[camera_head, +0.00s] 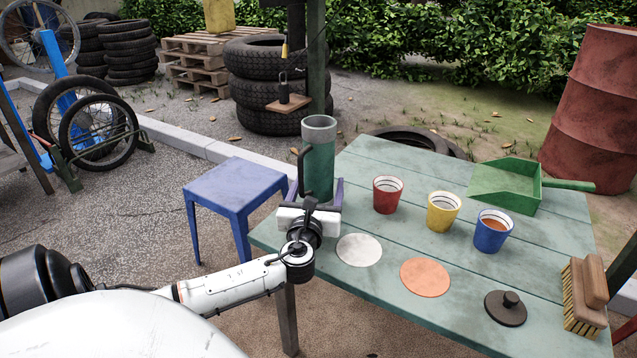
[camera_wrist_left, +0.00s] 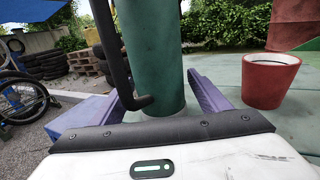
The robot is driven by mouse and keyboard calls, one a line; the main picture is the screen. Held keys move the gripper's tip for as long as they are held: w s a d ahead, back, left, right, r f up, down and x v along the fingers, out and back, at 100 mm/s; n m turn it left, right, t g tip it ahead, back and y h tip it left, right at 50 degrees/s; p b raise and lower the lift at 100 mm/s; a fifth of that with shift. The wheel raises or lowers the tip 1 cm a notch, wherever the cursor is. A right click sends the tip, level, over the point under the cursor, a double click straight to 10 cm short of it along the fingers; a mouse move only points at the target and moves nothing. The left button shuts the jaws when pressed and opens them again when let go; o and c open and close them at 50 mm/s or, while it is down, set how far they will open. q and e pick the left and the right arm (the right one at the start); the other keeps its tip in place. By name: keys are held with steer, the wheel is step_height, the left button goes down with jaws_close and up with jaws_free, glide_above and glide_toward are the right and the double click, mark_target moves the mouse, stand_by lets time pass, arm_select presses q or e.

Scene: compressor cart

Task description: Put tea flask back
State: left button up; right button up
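The tea flask (camera_head: 319,165) is a tall green cylinder with a grey open rim and a dark side handle. My left gripper (camera_head: 316,190) is low at the flask, with one purple finger on each side. The fingers look apart, with a gap on the handle side. The handle hangs in front of the flask, on the left in the wrist view. My right gripper is not in view.
The green table (camera_head: 390,160) holds red (camera_head: 388,195), yellow (camera_head: 443,211) and blue (camera_head: 492,231) cups, a white disc (camera_head: 359,249), an orange disc (camera_head: 425,277), a dark knobbed lid (camera_head: 506,309), a brush (camera_head: 583,297) and a green dustpan (camera_head: 515,186). A blue stool (camera_head: 235,182) stands left.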

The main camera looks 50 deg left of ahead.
arm_select(q)
steer(key=shift+r, duration=0.15)
steer(key=p+v, duration=0.3)
steer(key=v, duration=0.7)
steer(key=shift+s+d, duration=0.2)
steer(key=shift+d, duration=0.1)
steer(key=shift+s+d, duration=0.2)
steer(key=shift+s, duration=0.1)
steer(key=shift+s+d, duration=0.2)
steer(key=shift+s, duration=0.05)
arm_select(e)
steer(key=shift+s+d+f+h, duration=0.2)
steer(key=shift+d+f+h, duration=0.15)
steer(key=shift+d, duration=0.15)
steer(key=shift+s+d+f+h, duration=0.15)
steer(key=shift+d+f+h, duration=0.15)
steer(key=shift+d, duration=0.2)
